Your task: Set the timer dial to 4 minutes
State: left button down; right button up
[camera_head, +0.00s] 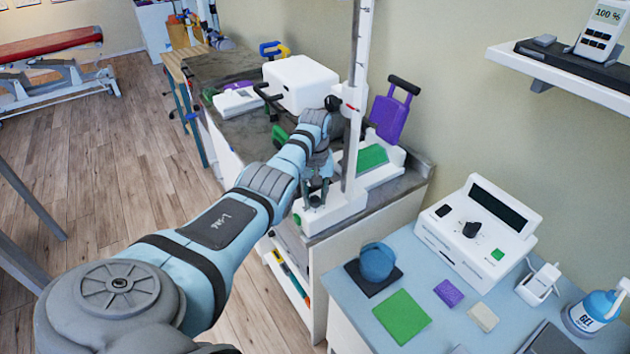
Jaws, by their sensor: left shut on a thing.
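My left arm reaches in from the lower left. My left gripper (316,196) points down at the front of a white device (340,207) beside a tall white pole. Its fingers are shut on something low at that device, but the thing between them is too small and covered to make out. A black dial-like knob (471,229) sits on a white console (480,222) with a dark screen and a green button, on the blue table at right. The left gripper is well away from this console. I cannot read any minute marks. My right gripper is not in view.
The tall white pole (356,100) stands close beside my left gripper. A white box (300,84) and a purple item (391,118) are behind it.

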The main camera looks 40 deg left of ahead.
pick_arm(q)
jog(key=m+p, duration=0.1)
jog(key=m, duration=0.3)
jog(key=shift+r, duration=0.1)
jog(key=m+p, duration=0.1)
jog(key=m, duration=0.5)
jog(key=shift+m, duration=0.3)
jog(key=m, duration=1.1)
jog(key=shift+m, duration=0.4)
jog(key=c, duration=1.3)
grip_release()
